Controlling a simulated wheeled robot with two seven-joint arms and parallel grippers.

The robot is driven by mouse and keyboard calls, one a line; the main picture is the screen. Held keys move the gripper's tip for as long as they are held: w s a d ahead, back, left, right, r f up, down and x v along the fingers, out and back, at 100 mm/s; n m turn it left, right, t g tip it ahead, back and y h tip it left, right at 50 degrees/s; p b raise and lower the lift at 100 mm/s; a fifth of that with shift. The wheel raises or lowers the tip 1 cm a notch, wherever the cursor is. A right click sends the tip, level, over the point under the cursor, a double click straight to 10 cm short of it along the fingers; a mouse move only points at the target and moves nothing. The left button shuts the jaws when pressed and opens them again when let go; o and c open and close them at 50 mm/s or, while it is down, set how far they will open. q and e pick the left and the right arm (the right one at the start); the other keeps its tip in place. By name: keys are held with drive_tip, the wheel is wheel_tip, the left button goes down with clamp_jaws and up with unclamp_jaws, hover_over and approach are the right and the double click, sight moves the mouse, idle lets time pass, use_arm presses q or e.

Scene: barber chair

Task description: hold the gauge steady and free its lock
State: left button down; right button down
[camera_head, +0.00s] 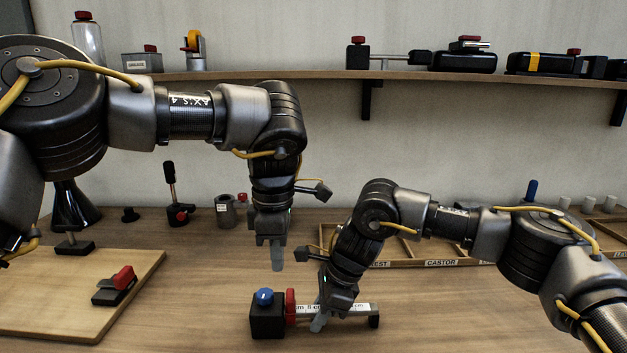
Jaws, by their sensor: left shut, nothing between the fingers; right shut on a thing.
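The gauge (355,311) lies on the table at the front centre. It is a pale marked bar with a black block (268,319) at its left end and a small black foot at its right end. A blue knob (264,297) sits on top of the block. A red part (291,305) stands at the bar beside the block; I cannot tell which part is the lock. My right gripper (322,318) is shut on the gauge at its bar, right of the red part. My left gripper (277,256) is shut and empty, pointing down above the gauge, apart from it.
A wooden board (60,300) with a red-topped black clamp (116,286) lies at the left. A labelled wooden tray (440,252) is behind my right arm. Small tools stand along the back. A wall shelf (330,75) holds more items. The table between board and gauge is clear.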

use_arm(q)
drive_tip(key=shift+s+f, duration=0.1)
drive_tip(key=shift+f, duration=3.4)
drive_tip(key=shift+a, duration=0.3)
drive_tip(key=shift+w+a, duration=0.1)
drive_tip(key=shift+w, duration=0.2)
drive_tip(key=shift+d, duration=0.45)
drive_tip(key=shift+r, duration=0.1)
wheel_tip(320, 180, up, 6)
drive_tip(key=shift+d+f, duration=0.1)
